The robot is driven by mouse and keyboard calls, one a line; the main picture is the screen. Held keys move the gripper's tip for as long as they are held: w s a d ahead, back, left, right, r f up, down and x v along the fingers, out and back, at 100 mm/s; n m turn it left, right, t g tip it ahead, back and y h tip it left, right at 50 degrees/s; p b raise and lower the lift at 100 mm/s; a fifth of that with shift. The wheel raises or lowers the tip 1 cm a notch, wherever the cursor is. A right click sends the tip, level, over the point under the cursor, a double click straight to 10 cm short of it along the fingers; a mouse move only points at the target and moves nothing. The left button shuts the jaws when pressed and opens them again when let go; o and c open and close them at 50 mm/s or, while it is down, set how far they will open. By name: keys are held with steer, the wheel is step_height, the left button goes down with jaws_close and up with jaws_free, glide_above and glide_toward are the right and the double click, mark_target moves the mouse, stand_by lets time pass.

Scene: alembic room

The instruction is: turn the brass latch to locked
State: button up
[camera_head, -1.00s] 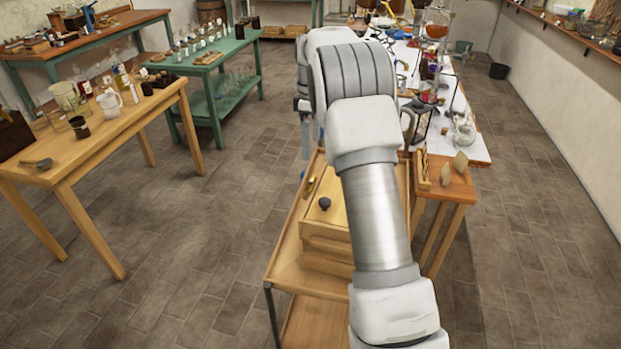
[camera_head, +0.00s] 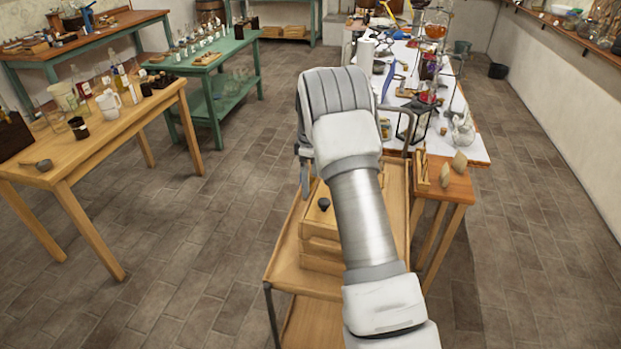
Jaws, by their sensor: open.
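The brass latch cannot be made out now; my arm and gripper cover the far part of the wooden box. The pale wooden box (camera_head: 321,246) has a dark round knob (camera_head: 323,204) on it and sits on a wooden cart (camera_head: 285,262). My gripper (camera_head: 305,182) is mostly hidden behind my white arm; a grey finger points down at the box's far left side. I see nothing held in it. I cannot tell whether it touches anything.
A small wooden table (camera_head: 462,187) stands right of the cart, with a dark lantern (camera_head: 421,122) behind it. A long table (camera_head: 470,137) beyond holds glassware. A wooden table (camera_head: 40,178) with jars is at left. The floor between is clear.

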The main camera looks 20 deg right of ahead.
steer(key=c, duration=1.1)
steer(key=shift+m, duration=0.4)
steer(key=m, duration=0.3)
steer(key=shift+m, duration=0.3)
steer(key=m, duration=0.4)
steer(key=shift+a+m, duration=0.1)
steer(key=shift+m, duration=0.2)
steer(key=m, duration=0.4)
steer(key=shift+r+m, duration=0.1)
steer(key=shift+m, duration=2.4)
steer(key=o, duration=1.1)
